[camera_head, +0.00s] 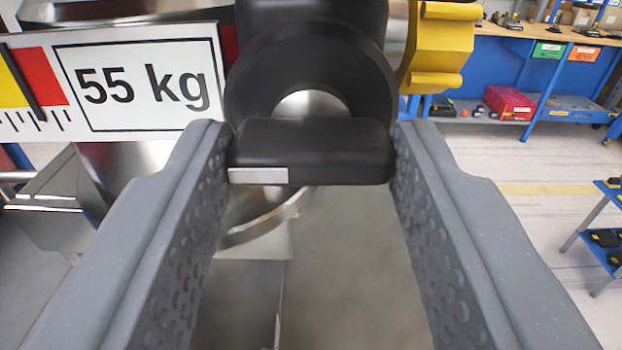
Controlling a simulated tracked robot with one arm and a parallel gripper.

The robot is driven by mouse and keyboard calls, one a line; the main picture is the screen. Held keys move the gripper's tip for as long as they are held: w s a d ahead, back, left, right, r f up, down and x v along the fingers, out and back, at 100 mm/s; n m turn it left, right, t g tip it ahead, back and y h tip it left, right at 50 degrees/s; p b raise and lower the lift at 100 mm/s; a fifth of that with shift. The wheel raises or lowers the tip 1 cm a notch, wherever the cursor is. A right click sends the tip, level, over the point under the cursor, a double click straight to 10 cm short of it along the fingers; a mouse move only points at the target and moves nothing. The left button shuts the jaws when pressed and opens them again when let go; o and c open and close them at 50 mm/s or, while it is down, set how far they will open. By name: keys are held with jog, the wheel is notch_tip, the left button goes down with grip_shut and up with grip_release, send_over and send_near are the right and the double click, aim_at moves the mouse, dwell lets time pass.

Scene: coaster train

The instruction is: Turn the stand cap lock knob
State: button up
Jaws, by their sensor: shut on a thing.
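A black lock knob (310,152) with a small light-grey mark at its lower left sits in the upper middle of the view. My gripper (311,155) has one grey finger on each side of it, and the fingertips close on the knob's left and right ends. The knob's bar lies level in the picture. Behind it is a round black housing (258,75), with a silver metal part showing between them. The housing's lower part is hidden by the knob.
A white scale plate reading "55 kg" (135,85) is close on the left, beside the left finger. A yellow part (440,45) is at the upper right of the knob. Curved metal (265,225) lies below. A blue workbench (500,75) and a blue shelf (610,235) stand farther right, with open floor between.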

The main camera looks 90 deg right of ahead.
jog(key=shift+d+r+n, duration=0.3)
jog(key=shift+n, duration=1.3)
jog(key=n+p, duration=0.1)
jog(key=n, duration=0.5)
jog(key=shift+w+f, duration=0.1)
jog(key=shift+f, duration=0.05)
jog(key=n, duration=0.4)
jog(key=shift+d+n, duration=0.1)
jog(key=shift+n, duration=0.3)
jog(key=shift+f+n, duration=0.2)
jog(key=shift+n, duration=1.7)
jog(key=o, duration=1)
jog(key=shift+w+f, duration=0.1)
jog(key=shift+w, duration=0.05)
